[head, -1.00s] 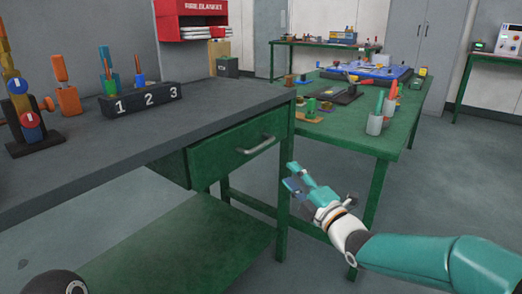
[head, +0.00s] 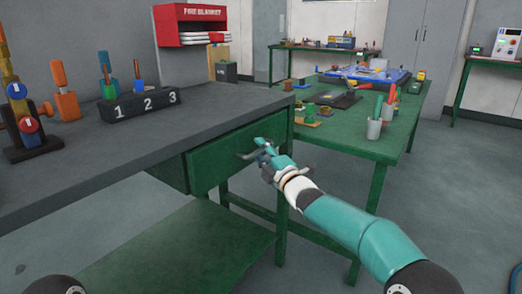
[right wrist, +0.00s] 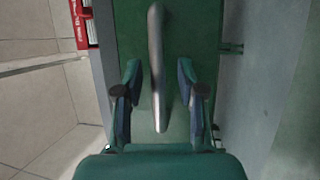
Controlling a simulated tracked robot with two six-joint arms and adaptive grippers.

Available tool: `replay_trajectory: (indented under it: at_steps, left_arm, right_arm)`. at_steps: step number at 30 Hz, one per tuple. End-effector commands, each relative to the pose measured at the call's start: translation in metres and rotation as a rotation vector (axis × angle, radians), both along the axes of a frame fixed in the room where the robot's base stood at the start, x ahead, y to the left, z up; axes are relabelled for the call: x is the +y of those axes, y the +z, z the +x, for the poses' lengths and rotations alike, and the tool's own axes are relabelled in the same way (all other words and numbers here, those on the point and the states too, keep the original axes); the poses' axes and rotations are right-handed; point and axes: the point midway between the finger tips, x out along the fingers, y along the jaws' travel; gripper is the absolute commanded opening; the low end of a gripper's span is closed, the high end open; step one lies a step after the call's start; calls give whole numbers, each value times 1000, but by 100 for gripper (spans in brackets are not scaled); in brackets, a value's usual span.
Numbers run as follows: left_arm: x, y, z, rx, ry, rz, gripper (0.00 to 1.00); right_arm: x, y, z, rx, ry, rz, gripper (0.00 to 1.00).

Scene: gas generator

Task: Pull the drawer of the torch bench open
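The torch bench (head: 60,185) has a dark grey top and a green drawer (head: 212,161) under its right part. The drawer front looks flush with the bench, so it appears closed. Its metal bar handle (head: 243,156) is partly hidden by my right gripper (head: 262,150) in the head view. In the right wrist view the handle (right wrist: 156,65) runs lengthwise between the two open fingers (right wrist: 158,95), with a gap on each side. I cannot tell how deep the fingers reach around it. My left gripper is not in view.
On the bench top stand a numbered block (head: 140,104) with tools and an orange-handled tool (head: 64,92). A green table (head: 375,150) with cups and parts stands behind my right arm. The floor to the right is clear.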

Motion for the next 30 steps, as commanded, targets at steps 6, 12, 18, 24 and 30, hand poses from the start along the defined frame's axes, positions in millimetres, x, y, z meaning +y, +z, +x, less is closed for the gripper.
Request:
replay_trajectory:
  at_steps: [6, 12, 18, 24, 30]
  left_arm:
    - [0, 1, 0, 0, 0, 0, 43]
    - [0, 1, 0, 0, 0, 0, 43]
    - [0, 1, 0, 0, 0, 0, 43]
    - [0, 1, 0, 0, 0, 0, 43]
    - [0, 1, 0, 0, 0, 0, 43]
  right_arm:
    - [2, 1, 3, 0, 0, 1, 39]
    - [2, 1, 3, 0, 0, 1, 36]
    - [2, 1, 3, 0, 0, 1, 3]
    - [2, 0, 3, 1, 0, 0, 0]
    - [2, -1, 3, 2, 0, 0, 0]
